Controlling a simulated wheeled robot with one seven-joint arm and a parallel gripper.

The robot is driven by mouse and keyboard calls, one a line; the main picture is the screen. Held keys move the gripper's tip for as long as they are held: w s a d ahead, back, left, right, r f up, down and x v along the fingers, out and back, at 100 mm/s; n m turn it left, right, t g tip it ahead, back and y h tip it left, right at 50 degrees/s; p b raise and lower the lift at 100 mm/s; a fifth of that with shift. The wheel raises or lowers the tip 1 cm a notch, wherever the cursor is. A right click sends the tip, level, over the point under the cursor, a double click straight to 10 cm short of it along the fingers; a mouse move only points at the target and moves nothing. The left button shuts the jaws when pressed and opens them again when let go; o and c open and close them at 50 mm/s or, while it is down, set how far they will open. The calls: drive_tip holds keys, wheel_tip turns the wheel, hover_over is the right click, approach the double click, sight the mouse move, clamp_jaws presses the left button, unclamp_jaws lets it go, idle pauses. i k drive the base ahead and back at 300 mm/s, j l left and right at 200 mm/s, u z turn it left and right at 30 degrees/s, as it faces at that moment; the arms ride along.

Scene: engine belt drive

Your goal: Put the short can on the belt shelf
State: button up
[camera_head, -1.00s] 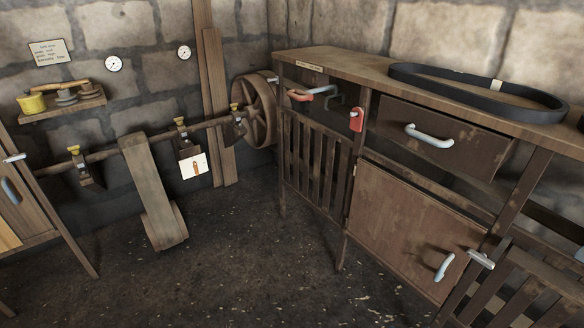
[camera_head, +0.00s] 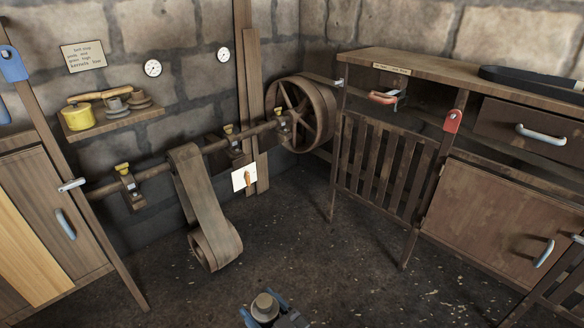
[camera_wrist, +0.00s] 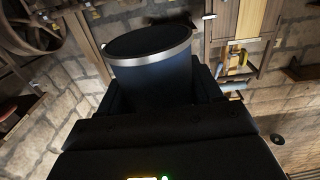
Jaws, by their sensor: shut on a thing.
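My gripper (camera_head: 263,311) is at the bottom middle of the head view, above the floor. It is shut on the short can (camera_head: 265,302), whose small, round, greyish top shows between the blue fingers. In the wrist view the can (camera_wrist: 152,72) is large and dark blue with a silver rim, between the black jaws (camera_wrist: 160,105). Its lower part is hidden there. A wooden wall shelf (camera_head: 118,123) is at the upper left of the head view, well away from my gripper. I cannot tell for sure that it is the belt shelf.
A wooden cabinet (camera_head: 45,215) stands left, a workbench (camera_head: 440,72) right. The floor between is clear.

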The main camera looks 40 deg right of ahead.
sight(395, 63)
drive_tip(key=i+j+z, duration=0.2)
drive_tip(key=i, duration=0.3)
drive_tip(key=i+z, duration=0.2)
drive_tip(key=i, duration=0.35)
drive_tip(key=i+j+z, duration=0.2)
drive_tip(key=i, duration=0.3)
drive_tip(key=j, duration=0.1)
